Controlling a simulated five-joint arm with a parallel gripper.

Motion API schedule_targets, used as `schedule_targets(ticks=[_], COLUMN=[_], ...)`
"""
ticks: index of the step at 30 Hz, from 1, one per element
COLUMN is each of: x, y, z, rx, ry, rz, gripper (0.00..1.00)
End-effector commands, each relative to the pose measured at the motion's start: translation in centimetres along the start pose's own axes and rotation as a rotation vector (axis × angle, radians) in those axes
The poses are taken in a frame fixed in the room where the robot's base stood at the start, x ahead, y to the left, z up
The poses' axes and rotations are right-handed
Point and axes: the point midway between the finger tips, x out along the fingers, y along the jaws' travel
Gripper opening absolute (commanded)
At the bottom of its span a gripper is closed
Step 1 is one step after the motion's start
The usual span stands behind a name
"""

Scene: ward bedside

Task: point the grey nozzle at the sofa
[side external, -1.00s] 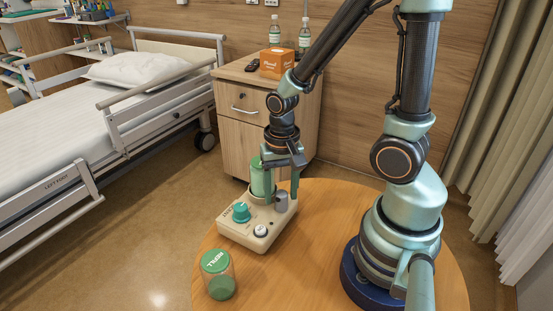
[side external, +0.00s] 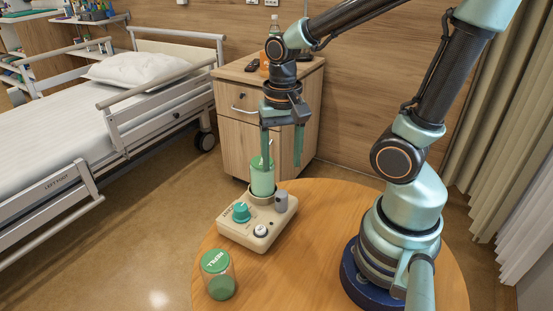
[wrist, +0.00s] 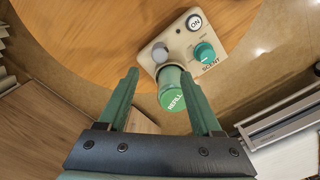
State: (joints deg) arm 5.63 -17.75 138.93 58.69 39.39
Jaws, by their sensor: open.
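A beige scent device (side external: 236,232) sits on the round wooden table. The grey nozzle (side external: 281,203) is a short upright cylinder at its back right corner; it also shows in the wrist view (wrist: 160,53). Which way its outlet faces is too small to tell. A green refill canister (side external: 262,182) stands upright in the device beside the nozzle. My gripper (side external: 282,160) is open, fingers pointing down, above the device; the left finger overlaps the canister's top in the side view. Nothing is seen held. No sofa is seen in either view.
The device carries a teal dial (side external: 241,211) and a white ON button (side external: 260,230). A second green refill jar (side external: 217,277) stands at the table's front left. A bedside cabinet (side external: 239,131) and a bed (side external: 60,125) are behind and left. The table's right side holds my base.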

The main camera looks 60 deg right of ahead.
Motion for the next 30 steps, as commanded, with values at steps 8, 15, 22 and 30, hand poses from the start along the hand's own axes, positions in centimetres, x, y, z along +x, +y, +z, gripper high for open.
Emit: schedule_targets(ticks=[8, 15, 22, 30], x=[-2.7, -2.8, -3.5, -7.0], y=[0.0, 0.0, -0.6, -3.1], z=[0.0, 0.0, -0.1, -0.4], rx=[0.000, 0.000, -0.098, -0.586], ry=[0.001, -0.001, 0.052, 0.344], rz=[-0.001, 0.000, -0.040, -0.174], gripper=[0.66, 0.66, 0.66, 0.66])
